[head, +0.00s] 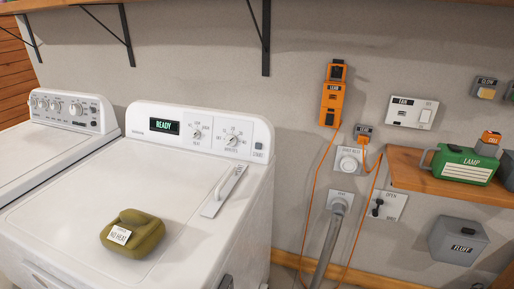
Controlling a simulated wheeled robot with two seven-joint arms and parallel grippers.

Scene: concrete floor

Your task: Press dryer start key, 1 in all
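The white dryer (80,211) stands in the left middle of the head view, with its control panel along the back edge. A display (164,126) on the panel reads READY in green. Two dials, a left dial (196,134) and a right dial (231,140), sit to its right. A small dark blue key (258,146) is at the panel's right end; its label is too small to read, so I cannot tell for sure that it is the start key. Neither of my grippers is in view.
A washer (48,145) stands left. Orange cords hang from a wall unit (333,95). A wooden shelf (420,183) holds a green LAMP box (462,165).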

